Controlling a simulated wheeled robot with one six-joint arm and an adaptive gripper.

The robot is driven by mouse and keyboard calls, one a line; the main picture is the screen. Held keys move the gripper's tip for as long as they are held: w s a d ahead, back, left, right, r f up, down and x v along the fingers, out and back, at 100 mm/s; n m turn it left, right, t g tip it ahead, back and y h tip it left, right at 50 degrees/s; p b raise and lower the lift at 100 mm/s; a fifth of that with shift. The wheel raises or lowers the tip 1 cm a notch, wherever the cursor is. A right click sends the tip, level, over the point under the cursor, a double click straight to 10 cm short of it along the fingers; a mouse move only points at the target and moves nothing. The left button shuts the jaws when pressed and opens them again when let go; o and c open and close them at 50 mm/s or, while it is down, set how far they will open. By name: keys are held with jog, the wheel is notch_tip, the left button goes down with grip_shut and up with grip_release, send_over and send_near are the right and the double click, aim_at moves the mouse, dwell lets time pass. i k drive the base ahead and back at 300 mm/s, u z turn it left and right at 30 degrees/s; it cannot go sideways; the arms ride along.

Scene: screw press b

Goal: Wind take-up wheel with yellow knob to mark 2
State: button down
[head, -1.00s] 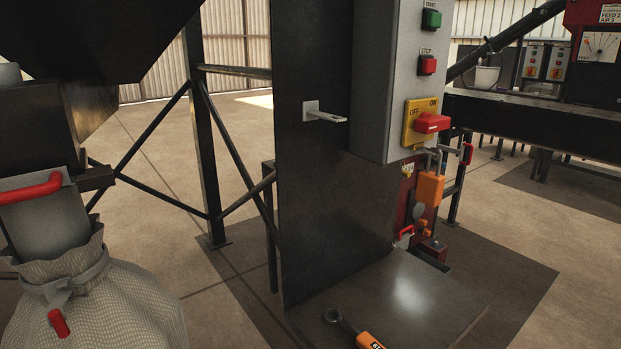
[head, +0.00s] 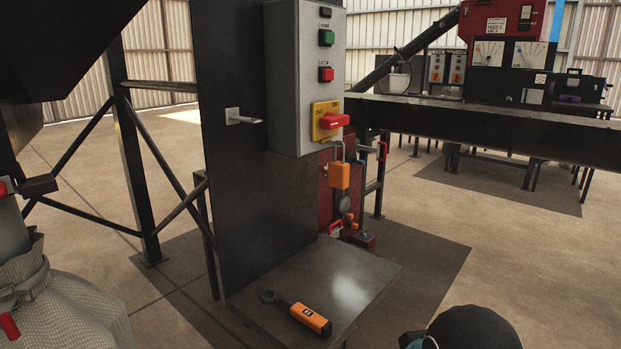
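I cannot make out a take-up wheel, a yellow knob or a mark 2 in the head view. My gripper is not in view. A black rounded part with a teal edge, which looks like part of my own arm, shows at the bottom right. Its fingers are not visible, so whether it is open or holds anything is hidden.
A grey control box (head: 293,78) with green and red buttons and a red switch is on a dark panel (head: 235,183). An orange-handled tool (head: 311,319) lies on the low metal table (head: 345,275). A red machine (head: 508,22) stands back right.

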aim_at(322, 172)
jog(key=z, duration=0.5)
jog(key=k, duration=0.6)
jog(key=z, duration=1.2)
jog(key=i, duration=1.45)
jog(key=u, duration=0.35)
jog(key=i, duration=0.95)
jog(key=u, duration=1.35)
jog(key=i, duration=0.45)
jog(key=u, duration=0.35)
